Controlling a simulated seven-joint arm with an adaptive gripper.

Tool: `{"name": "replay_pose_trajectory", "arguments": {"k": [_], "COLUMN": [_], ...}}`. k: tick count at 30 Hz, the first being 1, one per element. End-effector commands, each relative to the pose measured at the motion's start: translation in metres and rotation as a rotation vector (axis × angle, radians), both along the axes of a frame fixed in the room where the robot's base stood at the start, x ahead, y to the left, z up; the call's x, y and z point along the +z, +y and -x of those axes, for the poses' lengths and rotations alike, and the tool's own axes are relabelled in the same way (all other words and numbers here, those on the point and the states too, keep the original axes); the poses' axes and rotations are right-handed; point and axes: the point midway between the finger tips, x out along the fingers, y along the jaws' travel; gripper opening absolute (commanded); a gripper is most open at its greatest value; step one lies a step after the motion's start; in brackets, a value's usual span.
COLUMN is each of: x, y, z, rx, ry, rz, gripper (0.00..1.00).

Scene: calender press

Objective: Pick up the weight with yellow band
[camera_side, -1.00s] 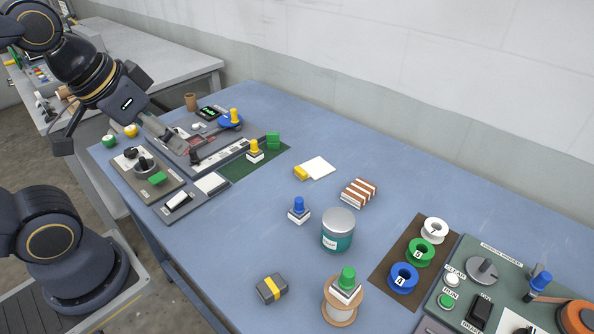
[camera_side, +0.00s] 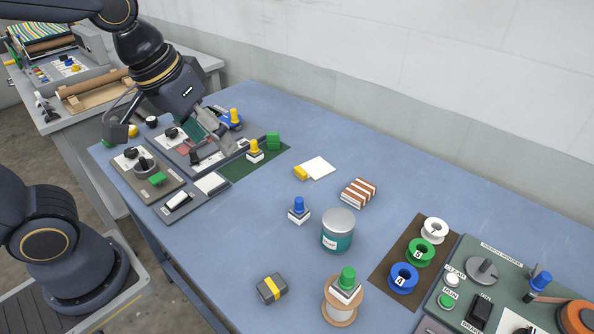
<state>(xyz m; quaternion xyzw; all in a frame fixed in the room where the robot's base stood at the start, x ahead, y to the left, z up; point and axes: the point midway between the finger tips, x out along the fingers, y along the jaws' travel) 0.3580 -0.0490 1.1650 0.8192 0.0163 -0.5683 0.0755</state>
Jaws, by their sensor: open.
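The weight with the yellow band (camera_side: 271,289) is a dark grey block with a yellow stripe across its top. It lies on the blue table near the front edge, left of the wooden spool. My gripper (camera_side: 215,145) is open and empty, above the grey panels at the far left end of the table. It is well away from the weight, up and to the left in the picture. Nothing covers the weight.
A wooden spool with a green-knobbed stamp (camera_side: 347,280) stands close right of the weight. Behind are a teal can (camera_side: 338,231) and a blue-knobbed stamp (camera_side: 299,211). The blue table (camera_side: 225,262) is clear left of the weight.

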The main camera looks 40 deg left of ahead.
Motion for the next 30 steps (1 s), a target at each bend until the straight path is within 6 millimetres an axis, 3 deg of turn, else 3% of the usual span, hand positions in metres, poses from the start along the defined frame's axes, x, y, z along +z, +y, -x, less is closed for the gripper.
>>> {"name": "replay_pose_trajectory", "arguments": {"k": [3, 6, 10, 17, 24, 30], "x": [-0.029, -0.057, -0.086, -0.114, -0.170, -0.205], "y": [-0.051, -0.090, -0.123, -0.136, -0.134, -0.134], "z": [-0.014, -0.013, 0.000, 0.013, 0.013, 0.012], "rx": [-0.089, -0.176, -0.285, -0.343, -0.342, -0.341], "ry": [0.134, 0.229, 0.314, 0.353, 0.356, 0.351], "rz": [-0.013, -0.046, -0.096, -0.125, -0.127, -0.125], "gripper": [0.69, 0.69, 0.69, 0.69, 0.69, 0.69]}}
